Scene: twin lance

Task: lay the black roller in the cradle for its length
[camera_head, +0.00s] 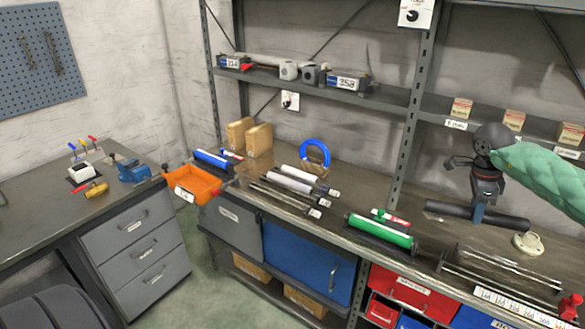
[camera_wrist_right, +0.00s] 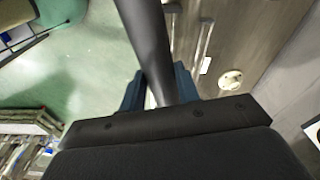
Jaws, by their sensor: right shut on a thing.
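The black roller (camera_head: 447,209) is a long dark cylinder, seen over the right part of the bench. It crosses my right gripper (camera_head: 480,213), which is shut on it. In the right wrist view the roller (camera_wrist_right: 148,40) runs between the blue fingers (camera_wrist_right: 160,88). I cannot tell its exact height above the bench. Dark cradles with white tags lie mid-bench; the front one (camera_head: 280,204) looks empty, and white rollers (camera_head: 289,182) lie in those behind. A green roller (camera_head: 380,230) lies in another cradle, a blue roller (camera_head: 212,159) farther left. My left gripper is out of view.
A long railed fixture (camera_head: 505,267) with a numbered strip (camera_head: 515,306) and red block (camera_head: 570,305) lies at the bench's front right. A round cream object (camera_head: 528,242) sits near the roller. A blue ring (camera_head: 315,153) and an orange bin (camera_head: 193,184) are farther left. A shelf post (camera_head: 408,130) stands behind.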

